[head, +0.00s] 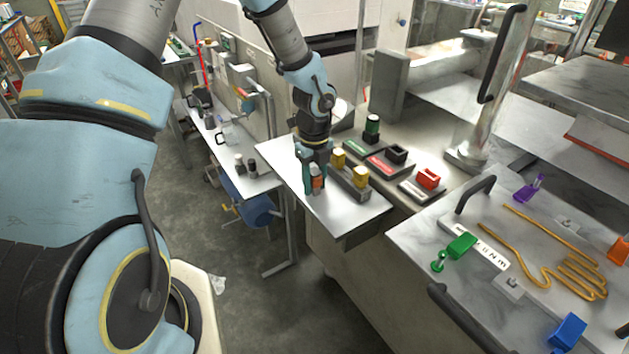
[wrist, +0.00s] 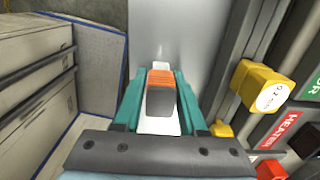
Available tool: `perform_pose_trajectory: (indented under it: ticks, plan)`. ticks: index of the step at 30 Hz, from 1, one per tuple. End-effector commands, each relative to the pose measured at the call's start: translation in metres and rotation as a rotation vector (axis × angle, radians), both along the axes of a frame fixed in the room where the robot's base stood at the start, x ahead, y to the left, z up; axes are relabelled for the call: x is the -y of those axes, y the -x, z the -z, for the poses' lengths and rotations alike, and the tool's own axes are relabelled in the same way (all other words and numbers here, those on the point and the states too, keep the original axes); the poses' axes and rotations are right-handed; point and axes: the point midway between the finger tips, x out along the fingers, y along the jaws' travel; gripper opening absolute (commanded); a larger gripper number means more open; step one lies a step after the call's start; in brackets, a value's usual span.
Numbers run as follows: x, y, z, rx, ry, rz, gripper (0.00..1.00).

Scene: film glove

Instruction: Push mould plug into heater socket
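The orange of this plug (head: 317,183) also shows between the fingers in the head view. No name is readable on it. The plate lettered HEATER (wrist: 285,132) is red and lies to the right of my gripper. In the head view a red-labelled plate (head: 380,165) carries a black block (head: 397,154), the likely heater socket.
Yellow plugs (head: 361,175) stand in a grey rack (head: 350,186) just right of my gripper. The table's front left is bare.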

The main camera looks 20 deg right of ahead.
Motion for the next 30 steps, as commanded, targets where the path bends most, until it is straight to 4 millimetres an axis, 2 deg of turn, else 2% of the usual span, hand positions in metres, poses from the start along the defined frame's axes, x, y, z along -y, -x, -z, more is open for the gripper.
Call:
perform_pose_trajectory:
  ticks: [1,10,23,26,30]
  plan:
    - [0.000,0.000,0.000,0.000,0.000,0.000,0.34]
    - [0.000,0.000,0.000,0.000,0.000,0.000,0.00]
    - [0.000,0.000,-0.001,0.000,0.001,0.000,0.00]
    - [0.001,-0.001,-0.008,0.002,0.003,-0.002,0.00]
    - [0.000,-0.002,-0.031,0.005,0.004,-0.003,0.00]
